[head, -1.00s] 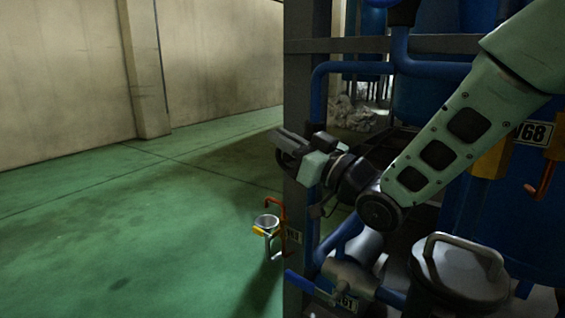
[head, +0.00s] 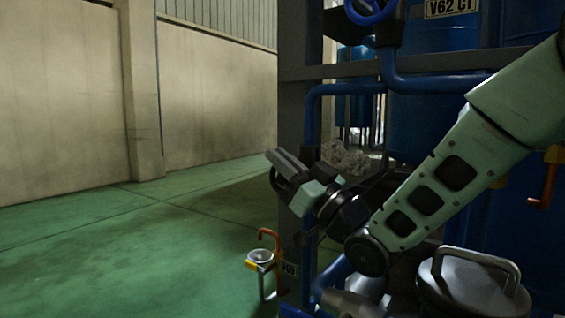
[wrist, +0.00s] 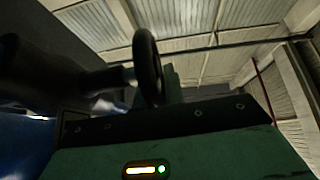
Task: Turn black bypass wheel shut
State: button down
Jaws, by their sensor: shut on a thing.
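The black bypass wheel (head: 274,182) shows as a dark ring at the jaws of my gripper (head: 284,161), in front of the grey frame post in the head view. In the wrist view the wheel (wrist: 149,68) stands nearly edge-on above the green gripper body, with a short stem towards a dark, blurred part on its left. My gripper is shut on the wheel's rim; the exact contact is too dark to see. The valve body behind the wheel is mostly hidden by my gripper and arm.
The grey frame post (head: 297,105) and blue pipes (head: 352,88) stand close to my arm. A blue wheel (head: 372,10) is at the top. A lidded metal vessel (head: 470,285) is lower right. Green floor (head: 120,250) is clear.

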jog(key=c, duration=1.5)
grip_release()
notch_tip(320, 180, up, 10)
jog(key=p, duration=0.5)
jog(key=shift+p, duration=0.4)
